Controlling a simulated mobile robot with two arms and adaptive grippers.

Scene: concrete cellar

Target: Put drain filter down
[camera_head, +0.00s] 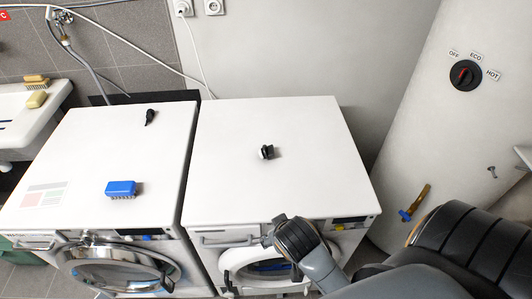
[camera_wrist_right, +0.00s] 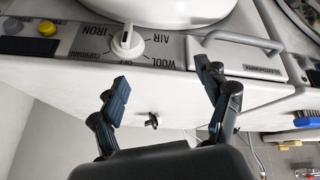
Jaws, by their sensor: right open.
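My left gripper is not in view.
A blue brush (camera_head: 121,188) and a small black item (camera_head: 150,117) lie on the left machine (camera_head: 100,150). The right machine's top (camera_head: 300,190) is otherwise clear. A dial (camera_wrist_right: 127,41) and handle (camera_wrist_right: 236,43) are on its front. A boiler (camera_head: 435,120) stands at right.

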